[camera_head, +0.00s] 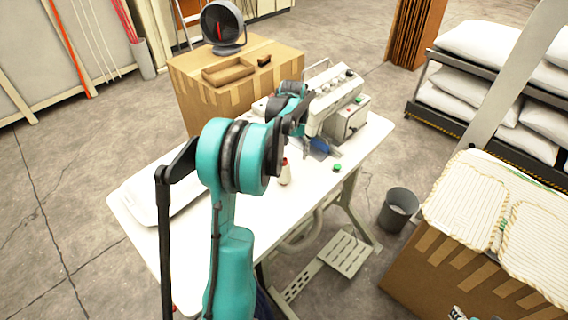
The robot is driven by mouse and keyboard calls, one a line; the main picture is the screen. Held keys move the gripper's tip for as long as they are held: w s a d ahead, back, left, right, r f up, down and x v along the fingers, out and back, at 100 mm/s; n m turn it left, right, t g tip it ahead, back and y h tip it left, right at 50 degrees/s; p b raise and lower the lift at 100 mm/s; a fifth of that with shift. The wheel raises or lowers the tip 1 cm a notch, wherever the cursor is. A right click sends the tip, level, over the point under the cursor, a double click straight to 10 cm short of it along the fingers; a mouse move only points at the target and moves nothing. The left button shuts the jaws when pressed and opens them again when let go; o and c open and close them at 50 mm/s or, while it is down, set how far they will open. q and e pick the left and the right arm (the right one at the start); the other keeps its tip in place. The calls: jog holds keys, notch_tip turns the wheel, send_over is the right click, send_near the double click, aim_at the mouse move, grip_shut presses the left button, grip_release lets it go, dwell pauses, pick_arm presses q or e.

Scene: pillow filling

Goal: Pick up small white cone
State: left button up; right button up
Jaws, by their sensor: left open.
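A small white cone (284,173) with a reddish top stands upright on the white sewing table (335,180), near its front edge. My left gripper (305,146) is at the end of the teal arm, above the table and in front of the sewing machine. It is open, and its dark fingers are partly hidden by the arm and hard to make out. It is apart from the cone, a little to the right of and beyond it in the picture.
A sewing machine (338,100) stands at the table's back right. A white tray (150,195) lies at the left. A small green item (337,168) lies right of the cone. A cardboard box (215,100) stands behind, a bin (398,207) and striped pillow covers (465,205) at right.

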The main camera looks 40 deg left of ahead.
aim_at(284, 168)
pick_arm(q)
jog(key=shift+n+g, duration=0.3)
jog(key=a+f, duration=0.2)
jog(key=a, duration=0.1)
jog(key=shift+a+p, duration=0.3)
jog(key=shift+p, duration=0.1)
jog(key=f, duration=0.5)
jog(key=f+b, duration=0.1)
jog(key=f, duration=0.1)
jog(key=shift+s+d+f, duration=0.15)
jog(key=shift+d+f, duration=0.1)
jog(key=shift+f, duration=0.05)
jog(key=c, duration=1.4)
